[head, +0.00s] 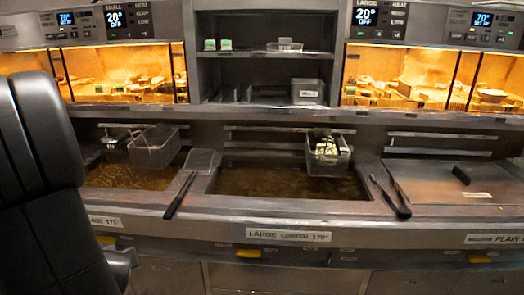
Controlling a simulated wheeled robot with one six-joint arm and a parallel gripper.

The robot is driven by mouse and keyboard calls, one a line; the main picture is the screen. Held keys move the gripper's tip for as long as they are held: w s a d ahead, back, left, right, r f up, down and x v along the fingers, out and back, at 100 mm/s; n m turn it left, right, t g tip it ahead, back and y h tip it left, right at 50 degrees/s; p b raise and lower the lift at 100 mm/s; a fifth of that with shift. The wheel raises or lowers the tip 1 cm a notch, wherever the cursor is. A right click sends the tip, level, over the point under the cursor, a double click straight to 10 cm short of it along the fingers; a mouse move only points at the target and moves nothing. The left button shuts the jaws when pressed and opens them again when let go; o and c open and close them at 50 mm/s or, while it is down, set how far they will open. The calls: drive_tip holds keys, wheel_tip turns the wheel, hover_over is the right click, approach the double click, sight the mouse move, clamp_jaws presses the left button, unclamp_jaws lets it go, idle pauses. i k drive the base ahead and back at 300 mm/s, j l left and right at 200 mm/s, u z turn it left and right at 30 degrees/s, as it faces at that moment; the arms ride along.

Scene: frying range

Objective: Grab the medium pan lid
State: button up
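A flat metal cover (435,190) lies over the pan bay at the right of the counter, and I take it as the medium pan lid, though its size marking cannot be read surely. A short black handle (461,174) stands on it, and a small pale label lies near its front. It looks shut flat on the counter. Its right side runs out of the picture. My gripper is not in view.
Open oil vats lie at left (130,177) and centre (275,183), with wire baskets (327,150) at their back. Black-handled tools (390,195) lie beside the cover. Heated cabinets (430,75) stand above. A black form blocks the far left.

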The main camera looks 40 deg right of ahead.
sight(433, 182)
drive_tip(key=l+z, duration=0.4)
drive_tip(key=l, duration=0.3)
drive_tip(key=l+z, duration=0.35)
drive_tip(key=l, duration=0.35)
drive_tip(key=i+l+z, duration=0.1)
drive_tip(key=l+z, duration=0.3)
drive_tip(key=l, duration=0.3)
drive_tip(key=i+l, duration=0.1)
drive_tip(key=l, duration=0.35)
drive_tip(key=i+l, duration=0.1)
drive_tip(key=l, duration=0.35)
drive_tip(key=i+l+z, duration=0.1)
drive_tip(key=l, duration=0.35)
drive_tip(key=i+l, duration=0.1)
drive_tip(key=l, duration=0.35)
drive_tip(key=i+l, duration=0.15)
drive_tip(key=l, duration=0.25)
drive_tip(key=i+l, duration=0.1)
drive_tip(key=l, duration=0.35)
drive_tip(key=i+l+z, duration=0.1)
drive_tip(key=l, duration=0.35)
